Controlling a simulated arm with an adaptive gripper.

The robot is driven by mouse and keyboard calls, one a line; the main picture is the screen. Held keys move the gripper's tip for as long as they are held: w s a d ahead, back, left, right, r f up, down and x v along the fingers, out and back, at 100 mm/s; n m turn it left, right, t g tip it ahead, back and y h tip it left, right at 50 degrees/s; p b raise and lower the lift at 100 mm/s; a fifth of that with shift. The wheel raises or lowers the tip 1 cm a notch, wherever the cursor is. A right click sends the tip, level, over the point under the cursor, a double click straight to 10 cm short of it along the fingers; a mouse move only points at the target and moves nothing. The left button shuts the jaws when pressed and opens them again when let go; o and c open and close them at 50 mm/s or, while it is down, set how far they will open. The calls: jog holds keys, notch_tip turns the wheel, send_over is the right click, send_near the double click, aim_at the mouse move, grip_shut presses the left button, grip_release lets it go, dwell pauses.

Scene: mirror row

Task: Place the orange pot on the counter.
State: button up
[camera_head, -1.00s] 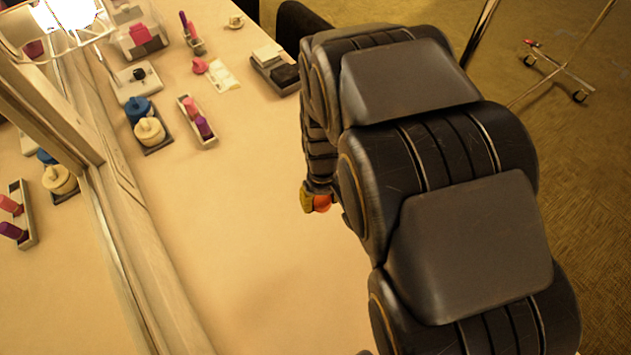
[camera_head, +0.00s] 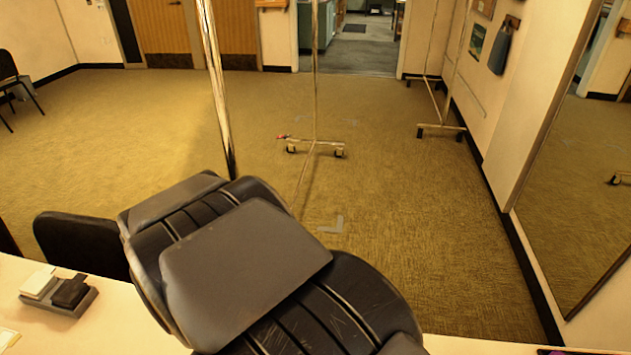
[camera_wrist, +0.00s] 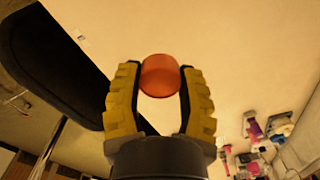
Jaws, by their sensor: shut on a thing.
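The orange pot (camera_wrist: 160,78), small, round and translucent, sits between the two yellow fingers of my gripper (camera_wrist: 159,72) in the wrist view. My gripper is shut on it, one finger on each side. The cream counter (camera_wrist: 235,50) spreads out behind the pot in that view; I cannot tell how far the pot is from its surface. In the head view a strip of the counter (camera_head: 125,310) shows along the bottom. My arm covers part of it there, and neither the gripper nor the pot is visible in that view.
Several pink, purple and white items (camera_wrist: 262,135) stand on the counter at the wrist view's right. A small grey tray (camera_head: 60,300) lies at the counter's left in the head view, near a black chair (camera_head: 80,240). A wheeled rack (camera_head: 316,145) stands on the floor beyond.

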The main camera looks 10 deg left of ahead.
jog(key=w+d+r+m, duration=0.3)
jog(key=w+d, duration=0.2)
jog(key=w, duration=0.1)
jog(key=w+d+r+m, duration=0.3)
jog(key=w+d, duration=0.3)
jog(key=w, duration=0.1)
jog(key=w+d+r+m, duration=0.3)
jog(key=d, duration=0.6)
jog(key=w+d+r+m, duration=0.3)
jog(key=d+r, duration=0.1)
jog(key=d, duration=0.4)
jog(key=shift+d, duration=0.4)
